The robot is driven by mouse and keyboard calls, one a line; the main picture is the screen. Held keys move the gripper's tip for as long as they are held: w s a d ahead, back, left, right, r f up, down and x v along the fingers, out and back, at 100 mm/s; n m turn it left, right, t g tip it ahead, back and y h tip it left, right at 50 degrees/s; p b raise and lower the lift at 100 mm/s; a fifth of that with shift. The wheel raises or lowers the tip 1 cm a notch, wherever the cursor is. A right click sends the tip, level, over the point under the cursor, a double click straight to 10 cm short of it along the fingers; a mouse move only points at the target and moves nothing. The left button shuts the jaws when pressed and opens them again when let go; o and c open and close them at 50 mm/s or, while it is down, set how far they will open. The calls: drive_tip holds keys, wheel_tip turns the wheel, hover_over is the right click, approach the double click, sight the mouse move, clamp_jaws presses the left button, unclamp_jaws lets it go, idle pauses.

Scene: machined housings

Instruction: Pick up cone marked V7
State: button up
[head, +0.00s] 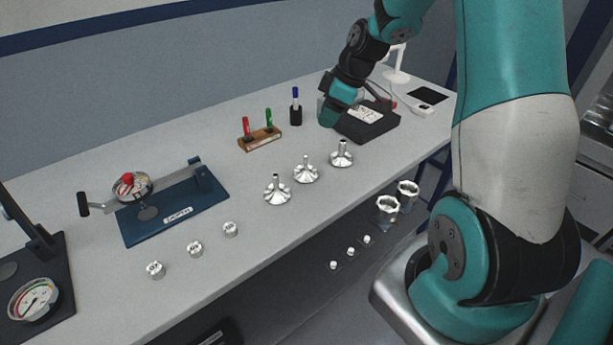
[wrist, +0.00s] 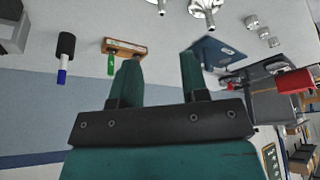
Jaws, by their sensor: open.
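Three silvery cone-shaped metal parts with narrow stems stand in a row on the grey bench in the head view: a left one (head: 277,190), a middle one (head: 306,170) and a right one (head: 342,154). I cannot read a V7 mark on any of them. Two of them show partly at the top edge of the wrist view (wrist: 205,9). My gripper (head: 327,112) is behind the right cone, beside a black device, clear of the cones. In the wrist view my gripper (wrist: 158,62) has its two teal fingers apart with nothing between them.
A wooden rack (head: 260,138) with red and green markers and a black holder (head: 295,114) with a blue marker stand behind the cones. The black device (head: 368,124) is at right. A blue fixture (head: 175,212) stands left. Several small knobs (head: 195,249) line the front; larger metal rings (head: 388,206) are lower right.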

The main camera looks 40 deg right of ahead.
sight(306, 155)
drive_tip(key=p+x, duration=0.2)
drive_tip(key=x, duration=0.9)
drive_tip(key=shift+s, duration=0.1)
drive_tip(key=shift+p+x, duration=1.15)
drive_tip(key=shift+x, duration=1.55)
drive_tip(key=shift+s, duration=0.1)
clamp_jaws()
